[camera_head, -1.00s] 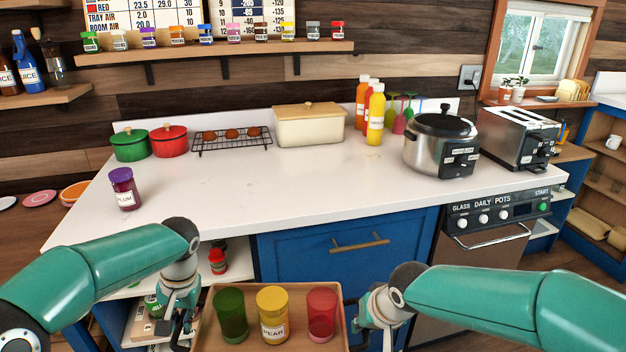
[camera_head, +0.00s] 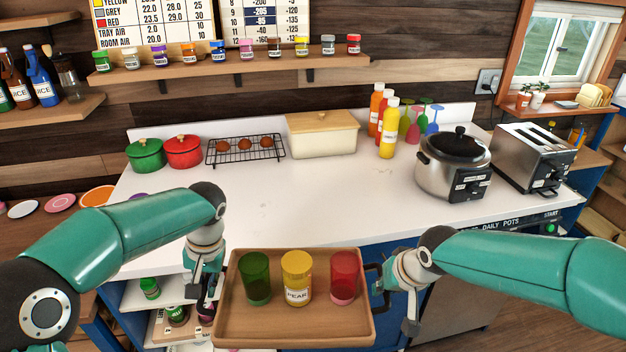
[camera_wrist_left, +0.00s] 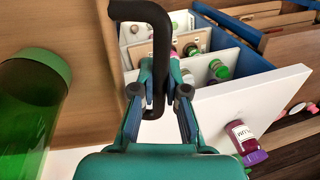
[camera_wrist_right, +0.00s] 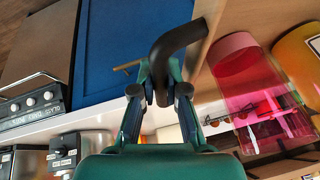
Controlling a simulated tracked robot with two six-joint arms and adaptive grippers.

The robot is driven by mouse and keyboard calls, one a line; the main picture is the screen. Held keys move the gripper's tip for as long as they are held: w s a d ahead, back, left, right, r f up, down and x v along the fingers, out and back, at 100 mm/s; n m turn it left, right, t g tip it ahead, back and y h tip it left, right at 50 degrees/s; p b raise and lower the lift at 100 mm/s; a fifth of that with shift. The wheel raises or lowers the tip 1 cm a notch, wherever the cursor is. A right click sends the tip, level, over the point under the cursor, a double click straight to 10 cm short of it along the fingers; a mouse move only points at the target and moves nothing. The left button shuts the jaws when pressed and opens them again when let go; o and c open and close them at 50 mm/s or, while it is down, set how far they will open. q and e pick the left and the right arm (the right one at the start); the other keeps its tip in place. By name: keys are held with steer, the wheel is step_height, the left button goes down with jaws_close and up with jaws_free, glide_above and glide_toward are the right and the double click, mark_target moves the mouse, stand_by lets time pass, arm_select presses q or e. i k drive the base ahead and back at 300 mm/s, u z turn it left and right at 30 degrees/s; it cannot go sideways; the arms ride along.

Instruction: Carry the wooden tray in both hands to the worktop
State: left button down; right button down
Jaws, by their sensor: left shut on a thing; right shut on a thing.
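The wooden tray (camera_head: 290,330) hangs level at the front of the white worktop (camera_head: 300,205), its back rim overlapping the worktop's front edge in the head view. It carries a green glass (camera_head: 255,280), a yellow jar labelled PEAR (camera_head: 297,278) and a red glass (camera_head: 344,278), all upright in a row. My left gripper (camera_head: 207,292) is shut on the tray's left black handle (camera_wrist_left: 160,40). My right gripper (camera_head: 384,284) is shut on the right black handle (camera_wrist_right: 178,38). I cannot tell how high the tray is above the worktop.
The middle of the worktop is clear. Green pot (camera_head: 146,155), red pot (camera_head: 184,153), wire rack (camera_head: 245,150), bread bin (camera_head: 322,138), bottles (camera_head: 388,135), cooker (camera_head: 452,170) and toaster (camera_head: 535,160) stand behind. A plum jar (camera_wrist_left: 243,138) shows in the left wrist view.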

mark_target(295, 200)
steer(key=i, duration=1.25)
steer(key=z, duration=0.05)
